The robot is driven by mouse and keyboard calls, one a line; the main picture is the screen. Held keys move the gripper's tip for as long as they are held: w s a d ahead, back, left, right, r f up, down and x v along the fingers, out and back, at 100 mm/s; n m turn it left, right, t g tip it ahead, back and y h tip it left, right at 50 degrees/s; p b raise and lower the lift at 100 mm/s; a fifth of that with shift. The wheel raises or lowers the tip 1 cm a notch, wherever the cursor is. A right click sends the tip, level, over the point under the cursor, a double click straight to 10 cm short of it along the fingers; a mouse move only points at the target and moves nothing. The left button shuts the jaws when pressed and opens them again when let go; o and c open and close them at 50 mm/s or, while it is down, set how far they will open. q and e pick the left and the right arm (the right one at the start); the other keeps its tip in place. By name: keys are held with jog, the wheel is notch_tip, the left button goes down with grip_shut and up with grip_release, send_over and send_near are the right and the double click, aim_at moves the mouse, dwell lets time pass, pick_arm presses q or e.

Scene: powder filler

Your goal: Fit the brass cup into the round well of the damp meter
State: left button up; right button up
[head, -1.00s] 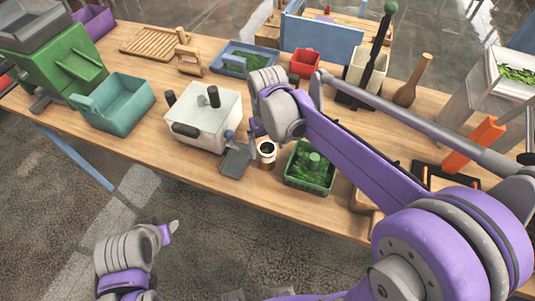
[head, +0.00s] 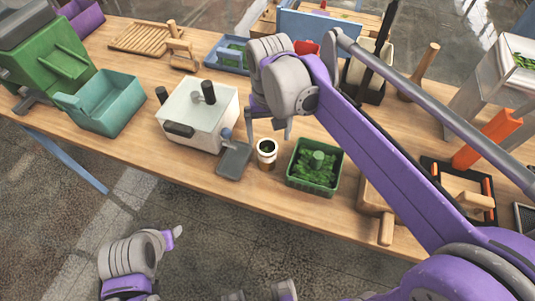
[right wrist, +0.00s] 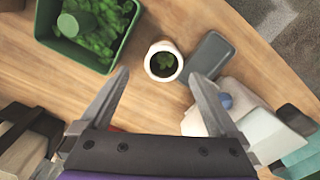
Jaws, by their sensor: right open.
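A small cup (head: 266,152) with a pale rim and brownish body stands upright on the table, green bits inside; it also shows in the right wrist view (right wrist: 163,62). It is the likeliest brass cup. My right gripper (head: 269,131) is open and empty above and behind it; in the right wrist view its fingertips (right wrist: 158,76) lie either side of the cup's near rim, apart from it. A white box (head: 200,113) with black knobs and a grey plate (head: 235,160) may be the damp meter; I cannot make out a round well. My left gripper (head: 174,238) is low, its jaws unclear.
A green tub of leaves (head: 316,166) stands close right of the cup. A teal bin (head: 104,103) is left of the white box. A wooden scoop-like block (head: 377,205) lies right of the tub. Bare table (head: 215,183) lies in front of the grey plate.

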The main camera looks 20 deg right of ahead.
aim_at(267, 146)
jog(key=f, duration=0.6)
jog(key=shift+s+a+f, duration=0.15)
jog(key=shift+a+f, duration=0.15)
jog(key=shift+f, duration=0.05)
jog(key=shift+c, duration=0.2)
grip_shut()
jog(key=shift+r, duration=0.1)
